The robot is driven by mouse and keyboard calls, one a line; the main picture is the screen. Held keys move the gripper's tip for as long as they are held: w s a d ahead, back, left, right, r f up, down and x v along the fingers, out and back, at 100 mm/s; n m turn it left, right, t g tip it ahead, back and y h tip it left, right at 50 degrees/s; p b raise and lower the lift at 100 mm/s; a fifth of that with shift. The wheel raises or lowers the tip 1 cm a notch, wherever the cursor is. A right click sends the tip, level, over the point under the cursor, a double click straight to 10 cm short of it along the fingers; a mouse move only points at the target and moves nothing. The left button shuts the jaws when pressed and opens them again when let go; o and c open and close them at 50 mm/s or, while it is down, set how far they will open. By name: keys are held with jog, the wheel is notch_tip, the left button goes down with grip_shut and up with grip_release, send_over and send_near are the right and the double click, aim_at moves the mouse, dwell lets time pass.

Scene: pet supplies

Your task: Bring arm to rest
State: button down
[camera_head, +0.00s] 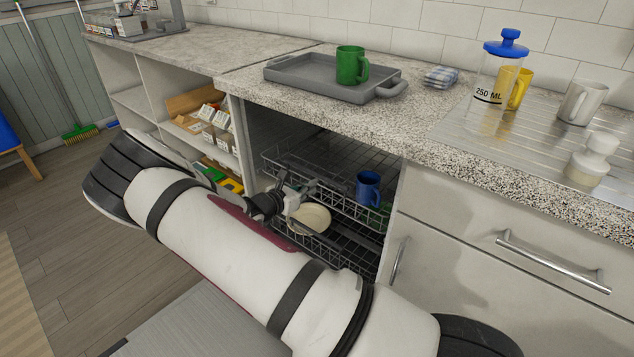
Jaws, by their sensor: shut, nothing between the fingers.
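My arm (225,245), white with dark bands, stretches across the lower middle of the view. My gripper (302,190) shows small behind the arm, in front of the open dishwasher racks. Its fingers are shut and I see nothing held in them. The arm hides part of the lower rack and the dishwasher's front. I cannot tell whether the gripper touches the rack.
The upper rack (335,200) holds a blue mug (368,187); a cream dish (311,218) sits lower. A grey tray (295,72) with a green mug (351,66) stands on the counter. A jar (497,75), mugs and a dispenser (592,160) are at right.

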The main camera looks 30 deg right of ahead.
jog(key=p+v, duration=0.1)
jog(key=v, duration=0.7)
jog(key=s+r+m+g+y, duration=0.7)
jog(key=s+r+m, duration=0.8)
jog(key=s+r, duration=0.45)
jog(key=s+a+r+m+t+y, duration=0.1)
jog(key=s+a+r+m+y, duration=0.15)
jog(key=s, duration=0.55)
jog(key=s+a+r+m+t+y+p, duration=0.1)
jog(key=s+a+r+m+y, duration=0.2)
jog(key=s, duration=0.5)
jog(key=s+a+r+m+t+y, duration=0.1)
jog(key=s+a+r+m, duration=0.1)
jog(key=s+a, duration=0.45)
notch_tip(320, 180, up, 21)
jog(key=s+d+t+p, duration=0.1)
jog(key=t+p, duration=0.2)
jog(key=p, duration=1.6)
jog(key=shift+s+d, duration=0.15)
jog(key=shift+n+y, duration=0.25)
